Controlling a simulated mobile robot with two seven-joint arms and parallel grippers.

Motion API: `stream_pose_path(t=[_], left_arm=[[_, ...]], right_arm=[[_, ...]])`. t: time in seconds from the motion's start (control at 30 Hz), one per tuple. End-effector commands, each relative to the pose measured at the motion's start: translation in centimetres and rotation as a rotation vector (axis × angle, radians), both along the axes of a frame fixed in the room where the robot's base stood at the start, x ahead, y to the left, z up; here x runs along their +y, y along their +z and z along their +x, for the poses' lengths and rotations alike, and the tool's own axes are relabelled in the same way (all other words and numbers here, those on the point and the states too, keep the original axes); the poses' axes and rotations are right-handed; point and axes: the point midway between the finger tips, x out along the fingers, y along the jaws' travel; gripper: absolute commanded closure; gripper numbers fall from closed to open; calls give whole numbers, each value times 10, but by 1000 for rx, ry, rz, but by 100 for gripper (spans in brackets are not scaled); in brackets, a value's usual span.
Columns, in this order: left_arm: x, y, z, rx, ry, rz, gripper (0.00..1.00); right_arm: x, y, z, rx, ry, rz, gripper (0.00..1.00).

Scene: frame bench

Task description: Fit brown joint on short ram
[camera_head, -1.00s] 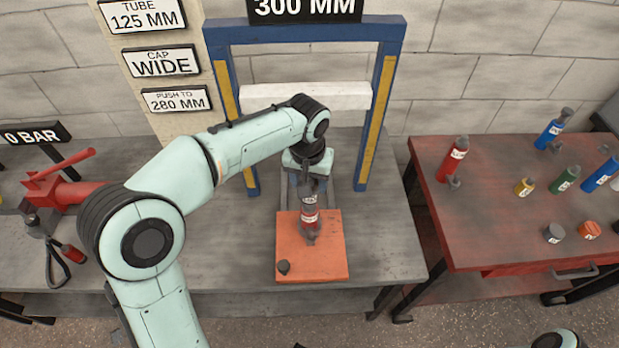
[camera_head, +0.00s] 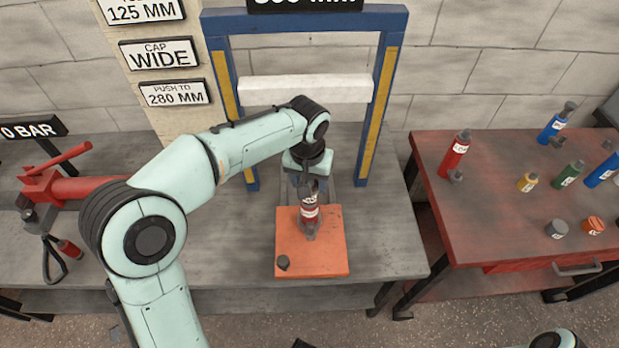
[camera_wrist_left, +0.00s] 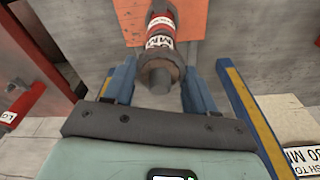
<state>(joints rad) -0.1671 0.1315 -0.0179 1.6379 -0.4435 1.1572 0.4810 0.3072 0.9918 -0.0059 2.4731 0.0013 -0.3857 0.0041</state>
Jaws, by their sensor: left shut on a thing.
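A red ram with a white label (camera_head: 309,212) is upright over the orange plate (camera_head: 330,254), below the blue press frame. My left gripper (camera_head: 312,187) reaches down to its upper end and is shut on it. In the left wrist view the ram (camera_wrist_left: 161,32) lies between the two blue fingers (camera_wrist_left: 160,88), with a dark brownish-grey collar at its near end (camera_wrist_left: 158,72). I cannot tell whether that collar is the brown joint. The ram's foot is partly hidden, so its contact with the plate is unclear. My right gripper is not seen.
The blue press frame (camera_head: 386,97) with a white crossbar (camera_head: 305,89) stands behind. A red pump (camera_head: 82,190) and hose lie left. The red bench (camera_head: 480,230) at right holds several rams and caps.

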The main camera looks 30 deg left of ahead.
Motion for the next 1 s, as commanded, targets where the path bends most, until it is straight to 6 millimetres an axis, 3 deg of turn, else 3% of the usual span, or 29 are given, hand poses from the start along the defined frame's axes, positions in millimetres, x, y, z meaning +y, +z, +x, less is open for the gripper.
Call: stream_pose_path(t=[0.33,0.37,0.43,0.47,0.77,0.87,1.0], left_arm=[[0,-9,0,-1,0,0,88],[0,-9,0,-1,0,0,41],[0,-8,0,-1,0,0,18],[0,-8,0,-1,0,0,14],[0,-7,0,1,0,0,14],[0,1,-1,-2,0,0,14],[-1,26,-3,-5,0,-1,14]], right_arm=[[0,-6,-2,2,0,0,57],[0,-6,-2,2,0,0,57],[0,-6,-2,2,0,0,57],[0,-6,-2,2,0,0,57],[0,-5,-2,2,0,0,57],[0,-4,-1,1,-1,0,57],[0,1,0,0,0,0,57]])
